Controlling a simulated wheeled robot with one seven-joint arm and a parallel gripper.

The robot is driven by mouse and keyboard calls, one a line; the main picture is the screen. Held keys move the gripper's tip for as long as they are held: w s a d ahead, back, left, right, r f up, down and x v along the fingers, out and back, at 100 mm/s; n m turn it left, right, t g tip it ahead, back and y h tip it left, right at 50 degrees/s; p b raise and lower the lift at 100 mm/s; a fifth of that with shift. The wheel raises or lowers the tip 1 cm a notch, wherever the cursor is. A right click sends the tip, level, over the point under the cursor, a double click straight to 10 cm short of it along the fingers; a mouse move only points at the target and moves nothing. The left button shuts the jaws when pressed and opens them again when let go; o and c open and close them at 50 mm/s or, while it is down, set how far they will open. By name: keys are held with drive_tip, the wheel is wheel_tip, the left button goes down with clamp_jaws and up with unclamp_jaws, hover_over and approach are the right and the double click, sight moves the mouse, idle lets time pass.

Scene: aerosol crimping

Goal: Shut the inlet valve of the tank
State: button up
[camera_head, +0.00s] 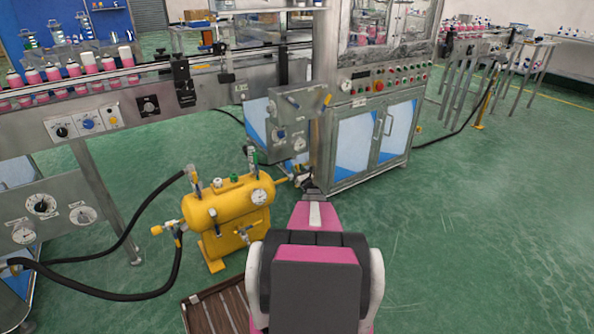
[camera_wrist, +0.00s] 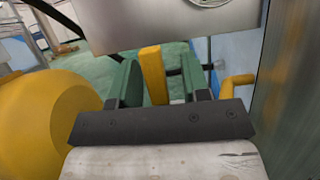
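The yellow tank (camera_head: 228,210) stands on the floor, with a round gauge, fittings and black hoses. My gripper (camera_head: 303,180) is at the tank's right end, beside the yellow pipe there. In the wrist view, the tank's rounded side (camera_wrist: 45,125) fills the lower left. A yellow bar, seemingly a valve handle (camera_wrist: 153,72), stands upright between the two green fingers of my gripper (camera_wrist: 157,88). The fingers are apart, with a gap right of the bar; contact on the left is unclear. The handle's base is hidden by my gripper.
A grey panel box (camera_head: 295,115) hangs just above my gripper. The steel cabinet (camera_head: 365,145) with blue doors stands close on the right. A yellow bent pipe (camera_wrist: 238,82) is right of the fingers. Open green floor extends right.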

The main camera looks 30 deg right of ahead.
drive_tip(key=shift+a, duration=0.1)
drive_tip(key=v, duration=1)
drive_tip(key=shift+s+f, duration=0.2)
drive_tip(key=shift+s, duration=0.1)
drive_tip(key=shift+s, duration=0.1)
